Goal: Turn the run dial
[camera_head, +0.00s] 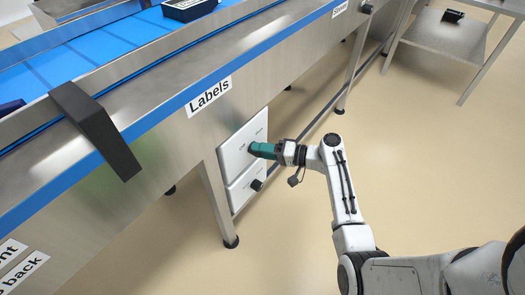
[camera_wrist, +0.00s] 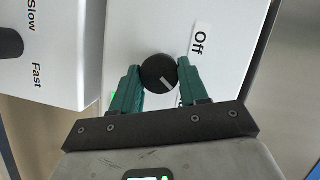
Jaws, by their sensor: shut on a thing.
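The run dial (camera_wrist: 158,75) is a round black knob with a white pointer line on a pale panel (camera_wrist: 150,25). In the wrist view its line points to the lower right. My gripper (camera_wrist: 158,70) has its green fingers on either side of the dial and is shut on it. An "Off" label (camera_wrist: 200,41) is above right of the dial. Another label, partly hidden, shows beside the right finger. In the head view my gripper (camera_head: 257,150) reaches the panel (camera_head: 235,146) from the right and hides the dial.
A lower box with a second black knob (camera_head: 257,185) sits just below; the wrist view shows this knob (camera_wrist: 9,43) beside "Slow" and "Fast". The conveyor frame with a "Labels" sign (camera_head: 209,96) overhangs the panel. A machine leg (camera_head: 216,195) stands left.

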